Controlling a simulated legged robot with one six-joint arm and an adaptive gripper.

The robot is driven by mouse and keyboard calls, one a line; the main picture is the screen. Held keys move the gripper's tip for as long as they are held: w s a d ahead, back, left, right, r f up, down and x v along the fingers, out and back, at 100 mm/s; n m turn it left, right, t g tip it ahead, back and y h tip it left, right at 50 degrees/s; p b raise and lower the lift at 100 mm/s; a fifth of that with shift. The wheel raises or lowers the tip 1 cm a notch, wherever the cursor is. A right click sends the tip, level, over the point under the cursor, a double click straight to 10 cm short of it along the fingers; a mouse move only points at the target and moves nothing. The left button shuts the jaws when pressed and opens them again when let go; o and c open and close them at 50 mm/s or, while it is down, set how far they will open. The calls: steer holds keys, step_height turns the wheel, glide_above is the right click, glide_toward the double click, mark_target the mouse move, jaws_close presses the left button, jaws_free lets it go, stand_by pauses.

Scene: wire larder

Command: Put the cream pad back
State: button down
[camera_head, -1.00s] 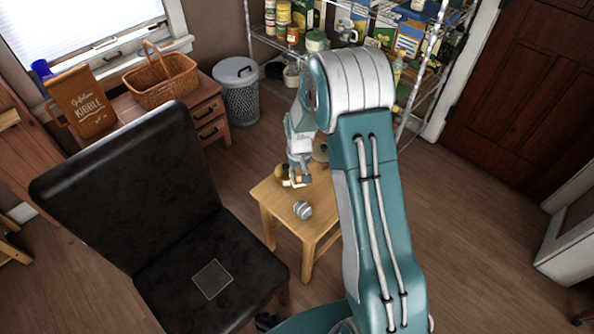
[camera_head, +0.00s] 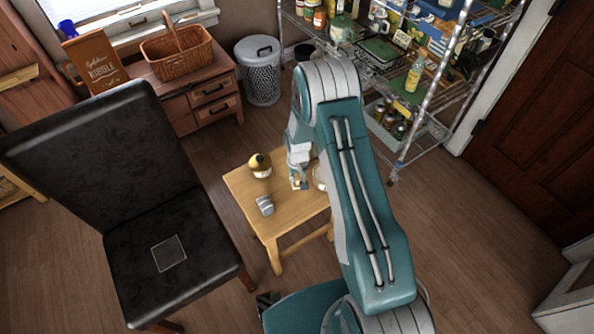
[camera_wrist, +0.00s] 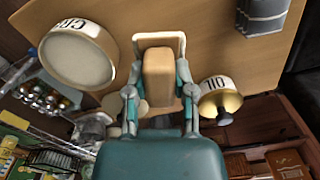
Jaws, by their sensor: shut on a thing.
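My gripper (camera_wrist: 160,85) is shut on a tan block with a pale, cream-coloured base, which I take to be the cream pad (camera_wrist: 158,70). In the head view my gripper (camera_head: 299,183) is low over the small wooden table (camera_head: 245,187), and the pad there is small and partly hidden. I cannot tell whether the pad touches the tabletop. A round tin lettered "CR" (camera_wrist: 78,55) stands left of the gripper in the wrist view. A brass-coloured container lettered "OIL" (camera_wrist: 220,98) is to its right.
A grey ribbed object (camera_head: 265,205) lies near the table's front-left edge. A black chair (camera_head: 125,262) with an outlined square on its seat stands to the left. A loaded wire rack (camera_head: 462,45) is behind. A basket (camera_head: 178,52) sits on the drawer unit.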

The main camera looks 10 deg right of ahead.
steer(key=shift+f, duration=0.2)
steer(key=a+f, duration=0.2)
steer(key=f, duration=0.1)
steer(key=shift+a, duration=0.2)
steer(key=shift+d+f, duration=1.2)
steer(key=shift+f, duration=0.15)
steer(key=shift+a, duration=0.85)
steer(key=shift+d, duration=0.95)
steer(key=shift+a, duration=0.4)
steer(key=shift+f, duration=0.1)
steer(key=shift+d+f, duration=0.2)
steer(key=shift+d, duration=0.05)
steer(key=shift+f, duration=0.1)
